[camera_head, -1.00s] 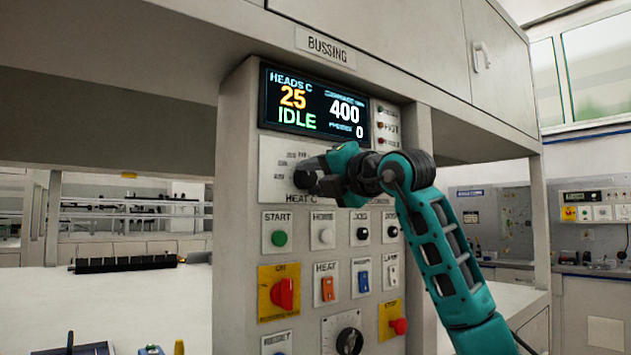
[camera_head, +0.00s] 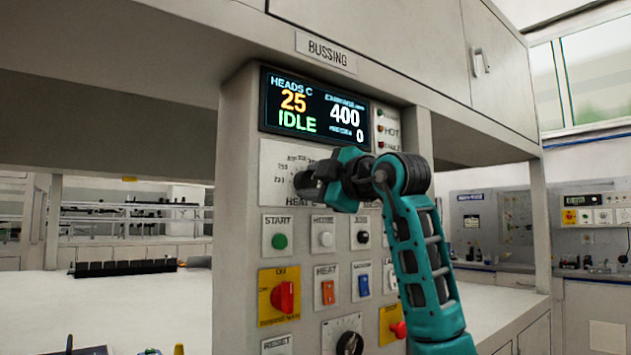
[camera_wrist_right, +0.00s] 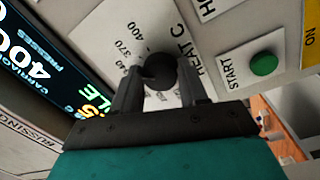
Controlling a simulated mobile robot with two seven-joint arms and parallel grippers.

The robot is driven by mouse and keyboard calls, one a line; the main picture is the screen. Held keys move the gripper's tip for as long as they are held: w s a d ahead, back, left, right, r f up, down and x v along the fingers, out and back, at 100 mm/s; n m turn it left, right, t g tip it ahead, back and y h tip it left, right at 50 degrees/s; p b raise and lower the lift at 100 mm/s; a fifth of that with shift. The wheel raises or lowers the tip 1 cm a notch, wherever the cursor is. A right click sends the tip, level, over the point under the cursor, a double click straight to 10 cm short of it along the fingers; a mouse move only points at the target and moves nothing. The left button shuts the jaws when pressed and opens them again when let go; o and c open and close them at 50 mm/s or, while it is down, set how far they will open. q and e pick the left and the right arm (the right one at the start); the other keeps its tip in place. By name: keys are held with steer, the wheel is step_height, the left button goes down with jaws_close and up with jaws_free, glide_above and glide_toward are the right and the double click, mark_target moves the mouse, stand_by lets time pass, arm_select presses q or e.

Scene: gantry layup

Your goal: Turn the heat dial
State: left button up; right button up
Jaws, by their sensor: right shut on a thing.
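The heat dial is a round black knob on a pale scale plate (camera_head: 275,172) marked HEAT C, below the display. In the head view my right gripper (camera_head: 308,182) covers the knob. In the right wrist view the heat dial (camera_wrist_right: 160,71) sits between the two fingers of my right gripper (camera_wrist_right: 158,84), which is shut on it. Scale numbers such as 370 and 400 show beside the knob. The dial's pointer is hard to make out. The display (camera_head: 315,106) reads HEADS C 25, IDLE, 400 and 0. My left gripper is not in view.
Below the dial are a green START button (camera_head: 279,241), a red rotary switch (camera_head: 283,297), an orange HEAT rocker (camera_head: 327,292), a blue rocker (camera_head: 363,285) and a red stop button (camera_head: 399,329). A lower black dial (camera_head: 349,343) is near my forearm. A cabinet overhangs the panel.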

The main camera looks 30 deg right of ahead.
steer(key=m+p, duration=0.1)
steer(key=m, duration=0.3)
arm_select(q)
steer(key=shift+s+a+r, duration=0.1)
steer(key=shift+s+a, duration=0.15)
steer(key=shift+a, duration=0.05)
arm_select(e)
steer(key=shift+m+h, duration=0.3)
steer(key=shift+m, duration=0.6)
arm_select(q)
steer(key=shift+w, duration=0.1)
arm_select(e)
steer(key=o, duration=1)
steer(key=shift+o, duration=0.2)
steer(key=shift+s, duration=0.1)
